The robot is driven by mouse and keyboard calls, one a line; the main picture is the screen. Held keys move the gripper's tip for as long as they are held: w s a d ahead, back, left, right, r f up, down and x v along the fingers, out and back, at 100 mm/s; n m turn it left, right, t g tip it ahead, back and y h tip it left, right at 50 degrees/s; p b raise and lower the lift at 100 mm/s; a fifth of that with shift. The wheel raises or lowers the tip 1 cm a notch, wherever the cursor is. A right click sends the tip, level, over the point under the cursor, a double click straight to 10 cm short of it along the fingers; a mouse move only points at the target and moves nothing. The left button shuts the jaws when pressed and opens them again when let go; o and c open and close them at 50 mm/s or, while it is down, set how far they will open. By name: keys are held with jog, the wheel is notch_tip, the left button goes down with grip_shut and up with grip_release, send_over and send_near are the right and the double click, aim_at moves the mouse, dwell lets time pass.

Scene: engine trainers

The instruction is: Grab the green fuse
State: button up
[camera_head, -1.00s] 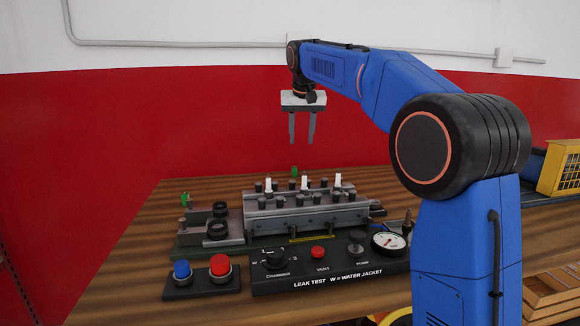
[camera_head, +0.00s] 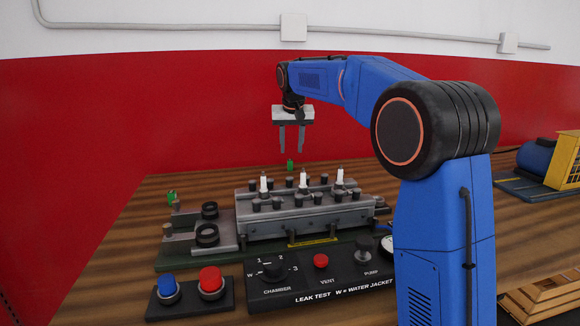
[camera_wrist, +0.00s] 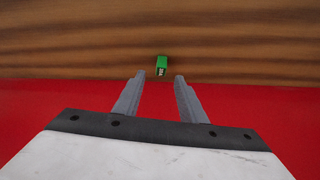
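A small green block (camera_head: 290,165), which looks like the green fuse, stands behind the grey engine head on the wooden bench. In the wrist view the green fuse (camera_wrist: 161,63) lies on the wood just beyond my fingertips, roughly centred between them, with a pale metallic end facing me. My gripper (camera_head: 291,151) points down above it, open and empty. In the wrist view the two fingers of my gripper (camera_wrist: 159,80) are well apart, and nothing is between them. The engine head's raised parts stand close in front of the fuse in the head view.
The grey engine head (camera_head: 300,222) with white plugs and black knobs stands in front. Another green piece (camera_head: 171,197) is at the left fixture. The leak test panel (camera_head: 325,282) and a red and blue button box (camera_head: 190,298) are nearer. A red wall (camera_head: 90,130) rises behind.

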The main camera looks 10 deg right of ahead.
aim_at(290, 160)
jog(key=shift+x, duration=3.8)
jog(key=shift+w+a+r, duration=0.1)
jog(key=shift+w, duration=0.1)
grip_shut()
